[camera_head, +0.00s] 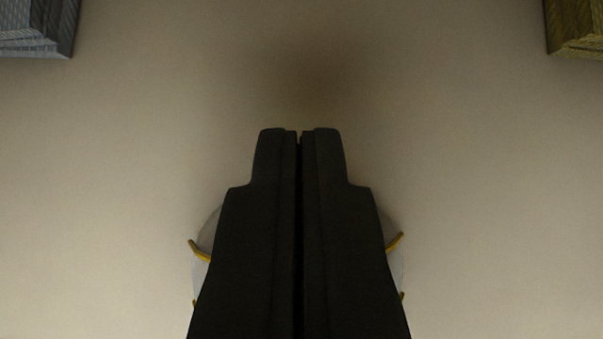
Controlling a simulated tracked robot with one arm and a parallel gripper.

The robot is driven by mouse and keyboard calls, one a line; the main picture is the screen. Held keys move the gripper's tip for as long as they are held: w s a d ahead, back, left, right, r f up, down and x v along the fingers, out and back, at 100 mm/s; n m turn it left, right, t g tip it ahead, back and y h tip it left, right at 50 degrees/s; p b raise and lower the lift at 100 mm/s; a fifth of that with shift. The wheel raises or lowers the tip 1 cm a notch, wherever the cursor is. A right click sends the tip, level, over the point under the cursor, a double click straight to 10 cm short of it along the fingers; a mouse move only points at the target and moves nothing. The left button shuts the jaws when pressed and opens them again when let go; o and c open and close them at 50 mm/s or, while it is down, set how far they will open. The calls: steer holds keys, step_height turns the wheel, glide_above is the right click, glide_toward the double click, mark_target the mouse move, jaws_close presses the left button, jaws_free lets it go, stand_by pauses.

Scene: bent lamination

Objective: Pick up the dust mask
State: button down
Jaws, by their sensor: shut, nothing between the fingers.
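My gripper (299,135) is black and points up the picture from the bottom middle. Its two fingers are together, with only a thin dark line between them, and they hold nothing. The dust mask (397,268) is pale with yellow strap pieces. Only its left and right edges show, on either side of the gripper in the lower part of the picture. The gripper covers its middle, and the fingertips reach past its upper edge in the picture. I cannot tell how far the gripper is above the mask.
A grey-blue block-like object (37,28) shows at the top left corner. A yellow-brown one (577,30) shows at the top right corner. The beige surface (480,150) between and below them is clear, with a soft dark shadow beyond the fingertips.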

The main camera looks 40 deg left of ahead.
mark_target(202, 250)
steer(key=shift+x, duration=2)
steer(key=shift+s+d, duration=1.45)
steer(key=shift+d, duration=0.05)
steer(key=shift+s, duration=0.1)
